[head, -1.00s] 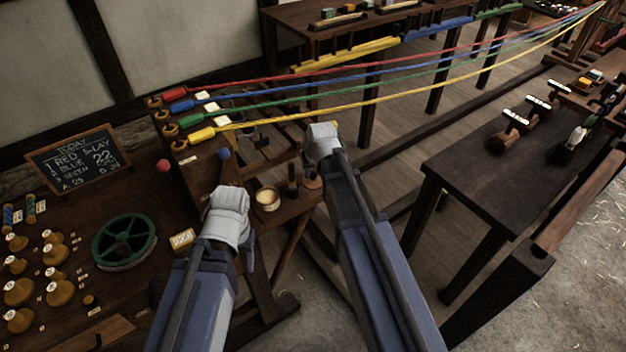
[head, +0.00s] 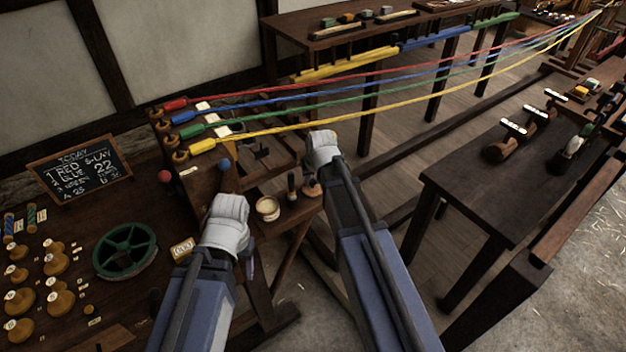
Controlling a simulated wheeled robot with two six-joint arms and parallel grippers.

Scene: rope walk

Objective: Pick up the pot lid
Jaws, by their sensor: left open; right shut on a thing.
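A small brown round piece, which looks like the pot lid (head: 311,189), shows just below my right gripper (head: 319,166). The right gripper is shut on it, though the hand hides its fingers and the grip itself. The pale open pot (head: 267,208) stands on the small wooden shelf to the left of the lid, its cream-coloured inside showing. My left gripper (head: 232,236) is open and empty, lower left of the pot. Its fingers are mostly hidden behind the hand.
A dark upright brush or bottle (head: 292,187) stands between pot and lid. Red, blue, green and yellow ropes (head: 400,107) stretch overhead behind. A green wheel (head: 125,250) and wooden bobbins lie on the left bench. A dark table (head: 480,190) stands right.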

